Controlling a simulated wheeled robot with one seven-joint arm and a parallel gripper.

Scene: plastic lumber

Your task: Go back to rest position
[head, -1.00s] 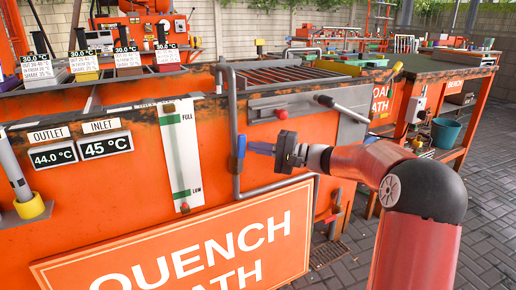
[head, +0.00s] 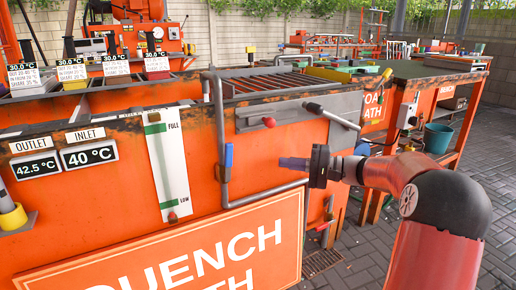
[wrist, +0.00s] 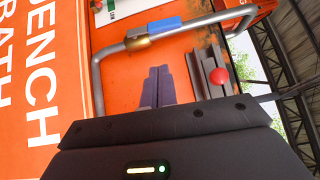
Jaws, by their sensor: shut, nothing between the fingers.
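My gripper (head: 280,163) is shut and empty, held out in front of the orange quench bath (head: 105,212) at the end of my red arm. In the head view its fingers point left, and a gap shows between them and the blue valve handle (head: 228,156). The handle stands upright along the grey pipe (head: 220,110). In the wrist view my closed fingers (wrist: 158,85) lie side by side over the orange panel, and the blue handle (wrist: 165,26) is beyond their tips, beside a brass valve body (wrist: 143,41).
A red knob (head: 268,122) and a black-tipped lever (head: 330,115) project from the bath front near my arm. The displays (head: 62,160) read outlet 42.5 °C and inlet 40 °C. A teal bucket (head: 438,138) stands at right. Paved floor (head: 345,245) lies open below.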

